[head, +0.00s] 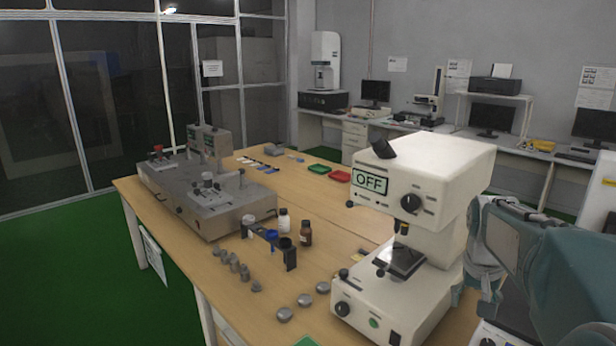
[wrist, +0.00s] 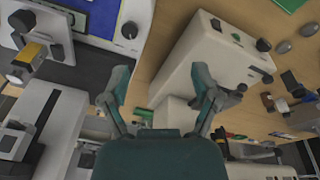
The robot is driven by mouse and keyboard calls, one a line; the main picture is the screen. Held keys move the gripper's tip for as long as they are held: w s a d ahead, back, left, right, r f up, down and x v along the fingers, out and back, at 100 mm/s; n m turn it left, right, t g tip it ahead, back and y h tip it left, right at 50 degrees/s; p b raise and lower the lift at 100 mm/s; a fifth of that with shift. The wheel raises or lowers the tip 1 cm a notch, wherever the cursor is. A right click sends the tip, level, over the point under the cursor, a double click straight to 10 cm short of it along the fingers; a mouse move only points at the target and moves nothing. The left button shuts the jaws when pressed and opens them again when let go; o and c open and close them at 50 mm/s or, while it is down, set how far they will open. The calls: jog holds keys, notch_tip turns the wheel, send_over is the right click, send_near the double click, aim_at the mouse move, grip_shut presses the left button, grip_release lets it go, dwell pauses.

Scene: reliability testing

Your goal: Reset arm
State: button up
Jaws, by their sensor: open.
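My gripper (wrist: 160,90) shows in the wrist view with its two teal fingers spread apart and nothing between them. It is open and empty. In that view the white tester (wrist: 215,65) lies beyond the right finger. In the head view my teal arm (head: 575,270) fills the lower right, beside the white tester (head: 430,180), whose display reads OFF. The fingertips are hard to make out in the head view.
The wooden table (head: 330,225) holds a grey metal machine (head: 215,205) at left. A red tray (head: 340,176) and a green tray (head: 319,168) lie farther back.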

jog(key=s+a+n+t+y, duration=0.1)
jog(key=s+a+n+t, duration=0.3)
jog(key=s+a, duration=1.3)
jog(key=shift+s+a+f+n, duration=0.3)
jog(key=shift+a+n, duration=0.1)
jog(key=shift+a, duration=0.4)
